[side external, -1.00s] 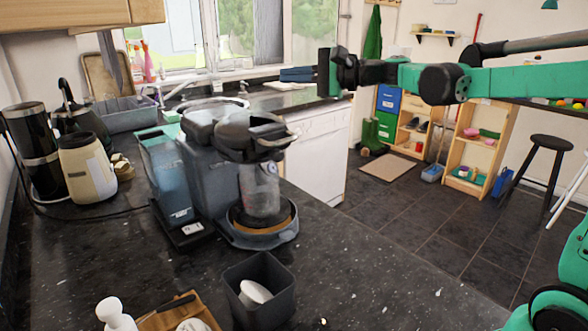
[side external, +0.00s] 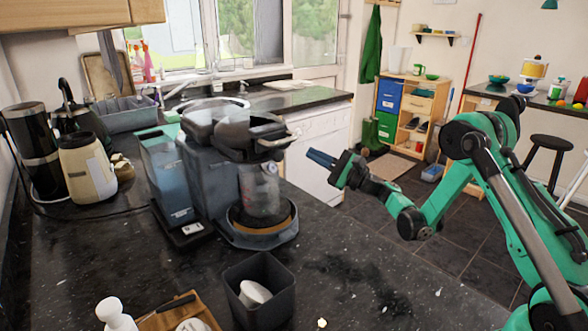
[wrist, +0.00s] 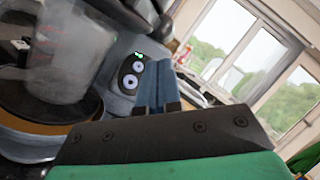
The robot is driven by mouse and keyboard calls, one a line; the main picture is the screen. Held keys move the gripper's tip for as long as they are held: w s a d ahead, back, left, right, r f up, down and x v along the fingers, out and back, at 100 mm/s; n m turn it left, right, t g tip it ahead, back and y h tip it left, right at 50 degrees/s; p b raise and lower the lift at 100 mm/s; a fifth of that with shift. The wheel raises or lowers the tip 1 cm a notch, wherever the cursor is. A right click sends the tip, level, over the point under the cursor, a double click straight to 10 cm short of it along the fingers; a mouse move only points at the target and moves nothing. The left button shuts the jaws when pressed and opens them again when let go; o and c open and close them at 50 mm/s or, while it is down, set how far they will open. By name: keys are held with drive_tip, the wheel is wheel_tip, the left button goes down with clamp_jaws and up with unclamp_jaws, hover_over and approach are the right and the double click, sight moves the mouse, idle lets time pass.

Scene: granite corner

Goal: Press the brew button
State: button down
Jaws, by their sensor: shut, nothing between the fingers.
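The coffee machine (side external: 208,172) stands on the dark counter, with its glass jug (side external: 260,190) on the round base. In the wrist view a dark oval panel (wrist: 132,73) on the machine carries two round, pale-ringed buttons, an upper one (wrist: 138,66) and a lower one (wrist: 130,81), with a small green light above. I cannot tell which is the brew button. My gripper (side external: 310,155) is shut and empty, right of the machine and apart from it in the side view. Its blue fingers (wrist: 155,85) appear just right of the panel in the wrist view.
A dark square bin (side external: 258,290) with a white item stands in front of the machine. A cream kettle (side external: 87,168) and dark appliances stand at the left. The window (wrist: 265,65) fills the wrist view's right side.

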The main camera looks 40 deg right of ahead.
drive_tip(key=shift+w+f, duration=0.1)
drive_tip(key=shift+f, duration=0.05)
drive_tip(key=w+a+f, duration=0.2)
drive_tip(key=w+f, duration=0.2)
drive_tip(key=w, duration=0.3)
drive_tip(key=shift+a, duration=0.35)
drive_tip(key=shift+w+f, duration=0.1)
idle(2.0)
drive_tip(key=shift+w+a+f, duration=0.1)
drive_tip(key=shift+w+f, duration=0.1)
drive_tip(key=shift+w, duration=0.05)
drive_tip(key=shift+w+a+f, duration=0.1)
drive_tip(key=shift+w+f, duration=0.05)
drive_tip(key=shift+w, duration=0.15)
idle(0.7)
idle(0.4)
drive_tip(key=shift+s+d+r, duration=0.25)
drive_tip(key=shift+s+r, duration=0.15)
drive_tip(key=shift+s, duration=0.25)
drive_tip(key=shift+s+d+r, duration=0.25)
drive_tip(key=shift+s+r, duration=0.15)
drive_tip(key=shift+s, duration=0.3)
drive_tip(key=shift+s+d+r, duration=0.25)
drive_tip(key=shift+s+r, duration=0.15)
drive_tip(key=shift+s, duration=0.25)
drive_tip(key=shift+s+d+r, duration=0.25)
drive_tip(key=shift+s+r, duration=0.15)
drive_tip(key=shift+s, duration=0.3)
